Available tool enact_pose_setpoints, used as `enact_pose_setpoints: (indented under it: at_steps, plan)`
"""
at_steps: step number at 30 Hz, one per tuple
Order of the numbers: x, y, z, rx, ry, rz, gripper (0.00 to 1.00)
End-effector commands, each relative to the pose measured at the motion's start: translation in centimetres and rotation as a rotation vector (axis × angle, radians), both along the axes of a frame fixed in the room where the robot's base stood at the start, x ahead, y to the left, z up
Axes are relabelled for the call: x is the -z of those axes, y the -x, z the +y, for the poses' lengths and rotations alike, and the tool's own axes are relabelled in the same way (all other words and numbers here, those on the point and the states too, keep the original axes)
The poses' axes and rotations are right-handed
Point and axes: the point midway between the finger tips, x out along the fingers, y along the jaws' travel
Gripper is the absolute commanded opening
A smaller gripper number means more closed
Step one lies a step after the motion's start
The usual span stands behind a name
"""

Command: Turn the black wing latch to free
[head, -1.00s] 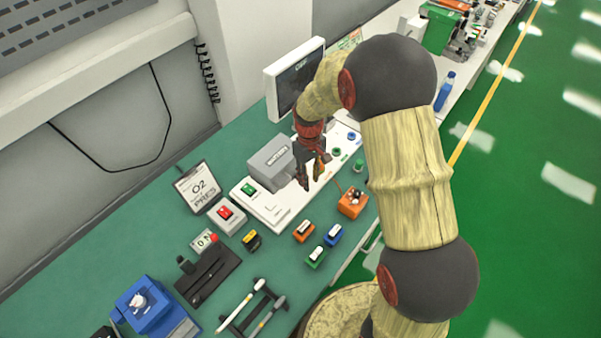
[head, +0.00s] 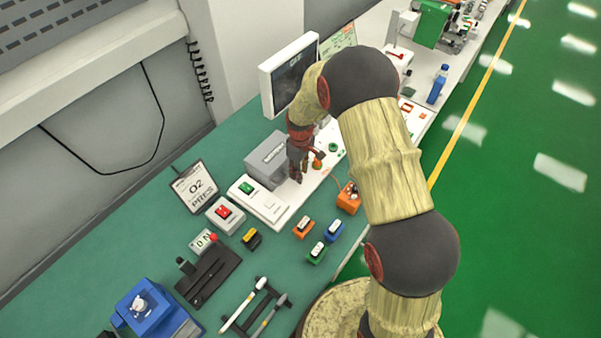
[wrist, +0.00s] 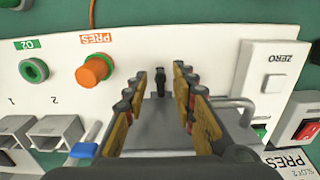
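A small black upright piece, which looks like the black wing latch (wrist: 161,82), shows in the wrist view near the top edge of a grey box. It stands in the gap between my fingertips. My gripper (wrist: 160,78) is open, with a finger on either side of the latch and clear space between. In the head view my gripper (head: 300,173) is at the right side of the grey box (head: 266,160), above the white panel. The latch is hidden there. I cannot tell whether the fingertips are level with it.
The white panel (wrist: 212,62) carries a green O2 port (wrist: 33,70), an orange PRES knob (wrist: 95,72) and a ZERO button (wrist: 276,82). A monitor (head: 290,75) stands behind. Small coloured blocks and an orange holder (head: 349,198) are in front on the green bench.

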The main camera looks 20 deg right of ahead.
Motion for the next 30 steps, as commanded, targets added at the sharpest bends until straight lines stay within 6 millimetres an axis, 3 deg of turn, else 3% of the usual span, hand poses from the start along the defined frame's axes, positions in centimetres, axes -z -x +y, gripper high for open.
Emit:
enact_pose_setpoints:
  at_steps: [10,24,30]
  plan:
    - [0.42,0.01,0.0,0.0,0.0,0.0,0.26]
    - [0.41,0.02,0.0,0.0,0.001,0.001,0.0]
    - [0.4,0.02,0.0,0.001,0.0,0.0,0.0]
